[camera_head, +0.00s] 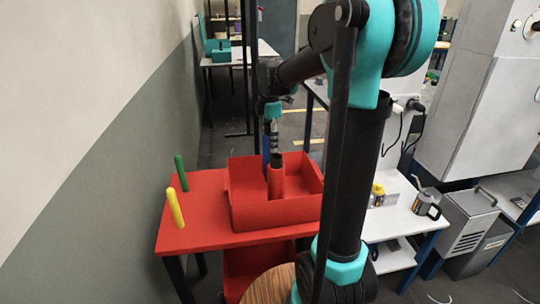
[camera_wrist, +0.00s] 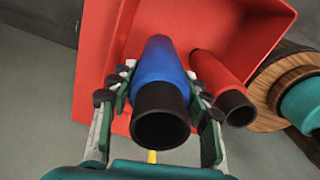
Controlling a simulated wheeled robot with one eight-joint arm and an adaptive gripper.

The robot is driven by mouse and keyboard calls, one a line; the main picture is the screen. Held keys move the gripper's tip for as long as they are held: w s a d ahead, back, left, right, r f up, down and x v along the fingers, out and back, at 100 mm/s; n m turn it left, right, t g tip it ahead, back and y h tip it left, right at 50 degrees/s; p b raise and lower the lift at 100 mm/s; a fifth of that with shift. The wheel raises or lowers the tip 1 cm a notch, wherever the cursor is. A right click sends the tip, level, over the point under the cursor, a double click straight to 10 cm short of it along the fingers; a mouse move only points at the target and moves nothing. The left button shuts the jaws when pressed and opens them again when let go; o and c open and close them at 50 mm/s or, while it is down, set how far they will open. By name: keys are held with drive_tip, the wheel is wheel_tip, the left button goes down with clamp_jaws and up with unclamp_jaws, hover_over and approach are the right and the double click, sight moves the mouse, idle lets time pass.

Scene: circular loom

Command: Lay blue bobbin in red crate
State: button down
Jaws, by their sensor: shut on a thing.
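The blue bobbin (camera_wrist: 160,68) with dark ends is held between the two fingers of my gripper (camera_wrist: 157,88) in the wrist view. In the head view my gripper (camera_head: 271,124) points down, with a strip of the blue bobbin (camera_head: 266,146) showing just below it. The red crate (camera_head: 277,214) stands on a red table, and the bobbin is upright over its back part. I cannot tell how far the bobbin's lower end reaches into the crate. In the wrist view the crate's red wall (camera_wrist: 103,50) lies behind the bobbin.
A red bobbin (camera_head: 276,183) with a dark end stands in the crate, close beside the blue one; it also shows in the wrist view (camera_wrist: 218,78). A green peg (camera_head: 181,173) and a yellow peg (camera_head: 175,208) stand on the red table (camera_head: 200,222), left of the crate.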

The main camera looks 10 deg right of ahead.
drive_tip(key=shift+f, duration=2.75)
drive_tip(key=c, duration=0.7)
unclamp_jaws()
drive_tip(key=shift+f, duration=0.1)
wheel_tip(320, 180, up, 12)
drive_tip(key=shift+r, duration=0.15)
